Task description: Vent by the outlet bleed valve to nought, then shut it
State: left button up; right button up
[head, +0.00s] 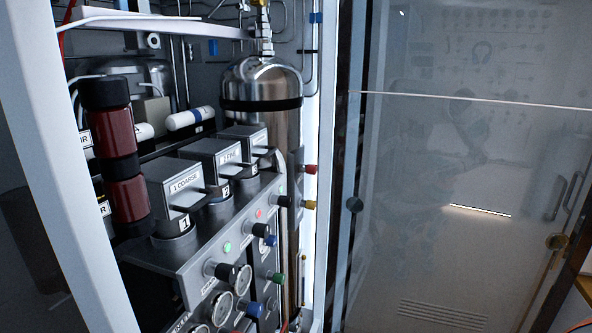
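The fill panel (193,267) slopes away inside an open cabinet at the lower middle of the head view. It carries round gauges (222,306), partly cut off below, whose needles I cannot read. Several small knobs sit beside them: a black knob (225,271), a green knob (275,277), a blue knob (254,308), and another black knob (261,230). A red knob (310,169) and a yellow knob (308,204) stick out at the right. I cannot tell which is the outlet bleed valve, or whether it is open. Neither gripper is in view.
Grey boxes, one marked "1 COARSE" (174,188), stand on top of the panel. Dark red cylinders (113,134) and the white cabinet post (60,170) stand at the left. A steel cylinder (262,85) stands behind. A translucent door (465,200) fills the right side.

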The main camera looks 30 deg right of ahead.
aim_at(312, 169)
jog(key=l+u, duration=0.25)
jog(key=l, duration=0.25)
jog(key=k+l+u, duration=0.1)
jog(key=l+u, duration=0.15)
jog(key=l, duration=0.2)
jog(key=k+l+u, duration=0.25)
jog(key=l, duration=0.2)
jog(key=i+l, duration=0.05)
jog(key=i, duration=0.05)
